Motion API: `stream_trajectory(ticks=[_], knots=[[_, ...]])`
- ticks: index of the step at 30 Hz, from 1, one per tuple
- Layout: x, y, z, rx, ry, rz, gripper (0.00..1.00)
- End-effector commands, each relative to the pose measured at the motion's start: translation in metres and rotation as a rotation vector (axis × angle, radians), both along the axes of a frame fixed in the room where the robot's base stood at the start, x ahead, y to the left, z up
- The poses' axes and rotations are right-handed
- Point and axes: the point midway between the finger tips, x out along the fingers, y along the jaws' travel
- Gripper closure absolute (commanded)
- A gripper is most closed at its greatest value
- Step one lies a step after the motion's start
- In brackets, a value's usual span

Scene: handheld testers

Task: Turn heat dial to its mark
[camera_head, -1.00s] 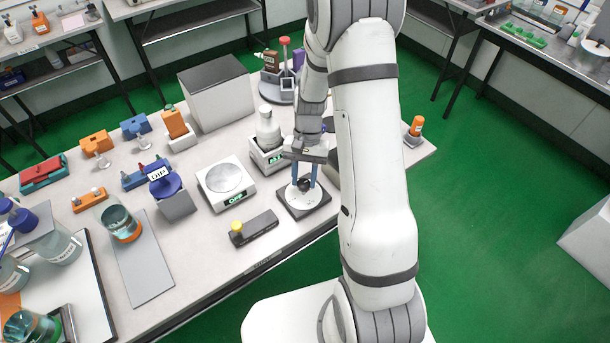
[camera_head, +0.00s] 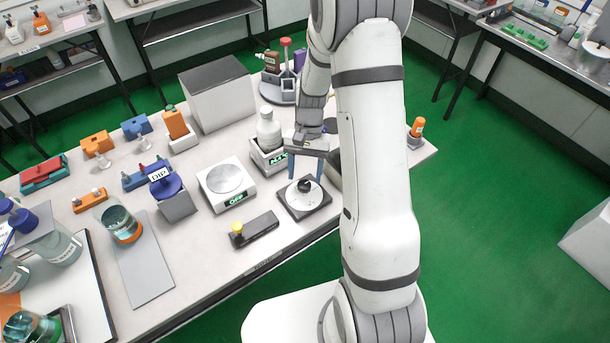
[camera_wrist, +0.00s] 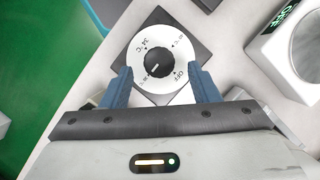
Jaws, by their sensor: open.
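The heat dial (camera_head: 304,187) is a black knob on a white disc with printed marks, set on a dark square base (camera_head: 291,206) near the bench's front edge. In the wrist view the knob (camera_wrist: 158,65) shows a pale pointer line aimed to the lower left. The disc (camera_wrist: 180,88) carries "OFF" at right and a "°C" figure at upper left. My gripper (camera_head: 305,176) is above the dial, pointing down. Its blue fingers (camera_wrist: 163,84) are open, one on each side of the disc's near part, with nothing between them touching the knob.
A white scale (camera_head: 227,182) reading OFF stands left of the dial. A dark block with a yellow knob (camera_head: 237,228) lies at front left. A white bottle (camera_head: 268,130) on another unit stands just behind.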

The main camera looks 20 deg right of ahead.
Motion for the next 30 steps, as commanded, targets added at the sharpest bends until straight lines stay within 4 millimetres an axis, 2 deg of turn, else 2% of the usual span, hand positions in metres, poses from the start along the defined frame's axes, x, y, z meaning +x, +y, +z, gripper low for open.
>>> stream_trajectory(ticks=[6,12,30], knots=[[0.015,-0.007,0.035,-0.002,-0.007,0.000,0.45],[0.021,-0.010,0.053,-0.001,-0.004,0.001,0.45],[0.021,-0.010,0.055,-0.001,-0.003,0.000,0.45]])
